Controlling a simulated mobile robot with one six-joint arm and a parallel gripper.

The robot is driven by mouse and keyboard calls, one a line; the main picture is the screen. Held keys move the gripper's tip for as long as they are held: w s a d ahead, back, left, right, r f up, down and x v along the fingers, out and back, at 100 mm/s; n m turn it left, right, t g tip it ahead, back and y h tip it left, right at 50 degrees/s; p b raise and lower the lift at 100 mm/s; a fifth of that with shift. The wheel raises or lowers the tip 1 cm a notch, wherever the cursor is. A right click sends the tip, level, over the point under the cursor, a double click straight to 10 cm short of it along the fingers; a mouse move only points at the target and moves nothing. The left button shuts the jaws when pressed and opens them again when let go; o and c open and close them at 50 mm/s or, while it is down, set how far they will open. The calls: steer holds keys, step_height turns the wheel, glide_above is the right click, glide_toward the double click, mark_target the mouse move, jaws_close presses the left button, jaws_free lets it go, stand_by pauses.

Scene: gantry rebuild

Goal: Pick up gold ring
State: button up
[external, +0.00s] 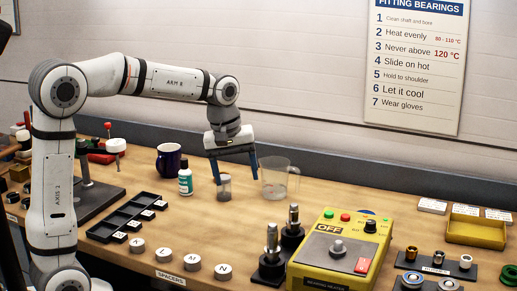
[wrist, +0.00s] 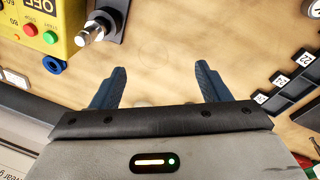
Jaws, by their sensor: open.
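A small gold-coloured ring or bush (external: 411,254) stands at the left end of the dark holder labelled BUSHES (external: 432,268), at the right of the bench in the external view. A dark one and a silvery one stand beside it. My gripper (external: 235,172) is open with its blue fingers pointing down, far to the left of the gold ring, near a small grey cup and a glass beaker. In the wrist view my gripper (wrist: 160,82) is open with bare wood between the fingers. No gold ring can be made out there.
The yellow heater (external: 340,248) and upright shafts (external: 272,245) stand between my gripper and the bushes. The glass beaker (external: 277,180) and small grey cup (external: 224,187) are close to my fingers. A blue mug (external: 169,160) and black tray (external: 128,218) stand left.

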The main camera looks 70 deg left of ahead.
steer(key=w+a+f+n, duration=0.25)
steer(key=a+n, duration=0.25)
steer(key=a, duration=0.4)
steer(key=w+a+f+n, duration=0.1)
steer(key=w+a+n, duration=0.3)
steer(key=a, duration=0.5)
steer(key=w+a+f+n, duration=0.2)
steer(key=a+n, duration=0.4)
steer(key=a, duration=0.4)
steer(key=s+a+f+n, duration=0.2)
steer(key=a+f+n, duration=0.25)
steer(key=a, duration=0.45)
steer(key=shift+n, duration=0.25)
steer(key=f, duration=0.4)
steer(key=d+f, duration=0.1)
steer(key=f, duration=0.1)
steer(key=shift+w+f+p, duration=0.25)
steer(key=shift+p, duration=0.05)
steer(key=c, duration=1.2)
